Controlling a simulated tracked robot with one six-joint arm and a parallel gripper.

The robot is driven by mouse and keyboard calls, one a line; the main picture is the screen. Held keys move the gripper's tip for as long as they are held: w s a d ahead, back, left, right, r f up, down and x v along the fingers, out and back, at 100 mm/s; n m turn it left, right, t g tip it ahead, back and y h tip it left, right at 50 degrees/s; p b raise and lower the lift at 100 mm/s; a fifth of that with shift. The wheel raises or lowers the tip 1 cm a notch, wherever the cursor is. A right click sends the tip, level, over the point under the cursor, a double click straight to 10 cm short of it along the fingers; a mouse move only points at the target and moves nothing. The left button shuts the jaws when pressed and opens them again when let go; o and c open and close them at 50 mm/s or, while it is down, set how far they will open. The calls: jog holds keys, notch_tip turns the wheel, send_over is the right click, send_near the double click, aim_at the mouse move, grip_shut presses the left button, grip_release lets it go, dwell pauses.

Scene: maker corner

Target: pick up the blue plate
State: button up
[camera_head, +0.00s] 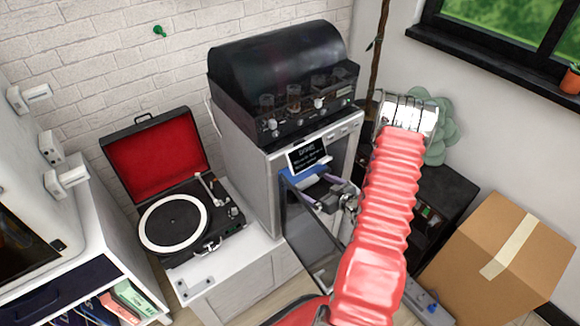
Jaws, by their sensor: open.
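The blue plate (299,173) shows as a blue strip at the open front of the white appliance, just below a small black sign. Part of it is hidden, so its full outline cannot be seen. My gripper (307,183) is at the same opening, with its jaws apart and its fingers pointing up and left toward the plate. The fingers overlap the plate's near side in the picture; whether they touch it I cannot tell. My red ribbed arm covers the area right of the gripper.
The white appliance (252,170) carries a dark-domed machine (280,75) with glass tubes. The black sign (307,154) hangs close above the gripper. A record player (175,222) stands left on a white cabinet. A cardboard box (505,255) and a plant (440,135) are at right.

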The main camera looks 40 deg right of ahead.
aim_at(303, 180)
jog(key=shift+x, duration=1.1)
jog(key=c, duration=1.4)
